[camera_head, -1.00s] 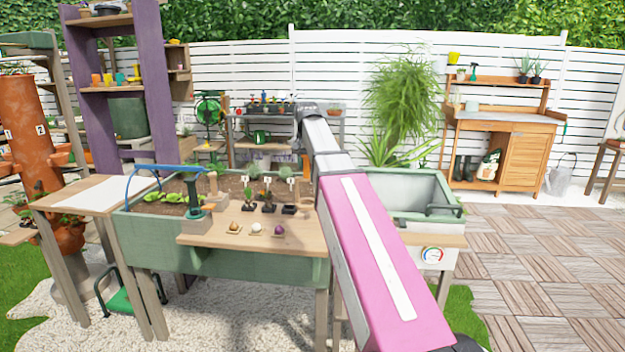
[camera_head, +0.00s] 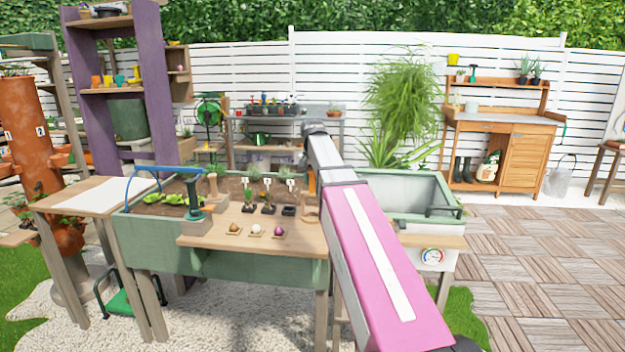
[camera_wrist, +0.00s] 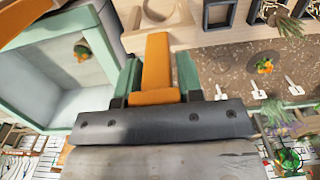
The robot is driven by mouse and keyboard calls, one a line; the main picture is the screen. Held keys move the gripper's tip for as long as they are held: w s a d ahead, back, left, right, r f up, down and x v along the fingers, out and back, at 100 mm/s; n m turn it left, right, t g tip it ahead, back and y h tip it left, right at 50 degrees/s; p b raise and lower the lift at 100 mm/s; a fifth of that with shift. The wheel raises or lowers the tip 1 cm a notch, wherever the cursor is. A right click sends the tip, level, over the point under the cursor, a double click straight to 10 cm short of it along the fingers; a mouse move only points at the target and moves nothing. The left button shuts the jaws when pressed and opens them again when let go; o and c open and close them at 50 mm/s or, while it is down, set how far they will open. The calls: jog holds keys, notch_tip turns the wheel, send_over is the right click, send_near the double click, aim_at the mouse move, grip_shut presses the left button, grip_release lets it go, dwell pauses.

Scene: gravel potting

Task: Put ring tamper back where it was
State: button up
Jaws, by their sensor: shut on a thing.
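The ring tamper shows in the wrist view as an orange handle (camera_wrist: 157,65) between the green fingers of my gripper (camera_wrist: 158,78), which is shut on it. In the head view the orange-brown handle (camera_head: 312,184) stands at the right end of the wooden board (camera_head: 215,238), left of my arm. My gripper is mostly hidden there. A pale wooden ring shape (camera_wrist: 160,14) lies just past the handle in the wrist view. I cannot tell whether it is the tamper's foot or a rest, nor whether the tamper touches the board.
Small labelled plants (camera_head: 269,198) and three small saucers stand left of the handle. A tool with a dark green handle (camera_head: 193,195) stands at the board's left end. The pale green basin (camera_head: 405,195) lies right of my arm; its wall shows in the wrist view (camera_wrist: 112,30).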

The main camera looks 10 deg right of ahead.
jog(key=o, duration=0.9)
jog(key=shift+o, duration=0.2)
notch_tip(320, 180, up, 12)
jog(key=shift+r, duration=0.1)
